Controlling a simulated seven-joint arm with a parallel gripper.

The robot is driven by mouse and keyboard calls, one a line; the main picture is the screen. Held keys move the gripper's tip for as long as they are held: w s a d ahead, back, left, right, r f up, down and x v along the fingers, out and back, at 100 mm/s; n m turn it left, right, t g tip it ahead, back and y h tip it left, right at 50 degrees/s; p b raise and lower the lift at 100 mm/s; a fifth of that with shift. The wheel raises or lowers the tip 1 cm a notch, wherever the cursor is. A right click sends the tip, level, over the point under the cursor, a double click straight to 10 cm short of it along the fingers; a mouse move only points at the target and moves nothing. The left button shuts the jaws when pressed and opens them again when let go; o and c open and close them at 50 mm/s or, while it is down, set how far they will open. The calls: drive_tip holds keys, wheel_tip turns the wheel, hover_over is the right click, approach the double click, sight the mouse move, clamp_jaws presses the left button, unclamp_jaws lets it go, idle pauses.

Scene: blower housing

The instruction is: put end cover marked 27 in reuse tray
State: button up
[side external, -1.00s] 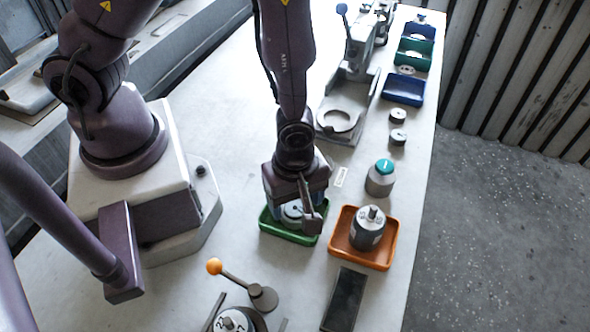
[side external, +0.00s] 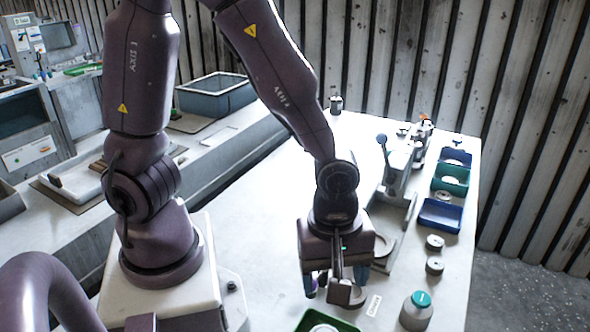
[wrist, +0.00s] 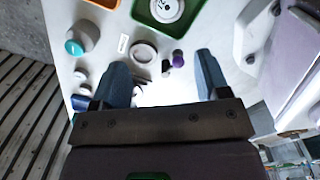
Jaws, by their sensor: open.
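A pale round cover (wrist: 168,9) with dark marks lies in a green tray (wrist: 139,14) at the top of the wrist view; I cannot read the marks. My gripper (side external: 338,283) is open and empty, raised above the table behind the green tray. In the wrist view its two blue fingers stand wide apart, with nothing between the tips of my gripper (wrist: 161,72). No number 27 is readable, and no tray shows a readable reuse label.
A grey ring (wrist: 145,52) and a purple-topped part (wrist: 178,58) are near my gripper. A teal-capped bottle (side external: 416,312), two grey discs (side external: 434,265), a blue tray (side external: 441,215) and a teal tray (side external: 450,178) line the right. An orange tray (wrist: 104,3) is partly visible.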

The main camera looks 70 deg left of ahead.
drive_tip(key=s+a+r+m+t, duration=0.2)
drive_tip(key=a+r+m, duration=0.3)
drive_tip(key=r+m, duration=0.3)
drive_tip(key=s+a+r+m+t, duration=0.2)
drive_tip(key=a+r+m, duration=0.4)
drive_tip(key=r, duration=0.5)
drive_tip(key=shift+m+t, duration=0.6)
drive_tip(key=shift+m, duration=0.5)
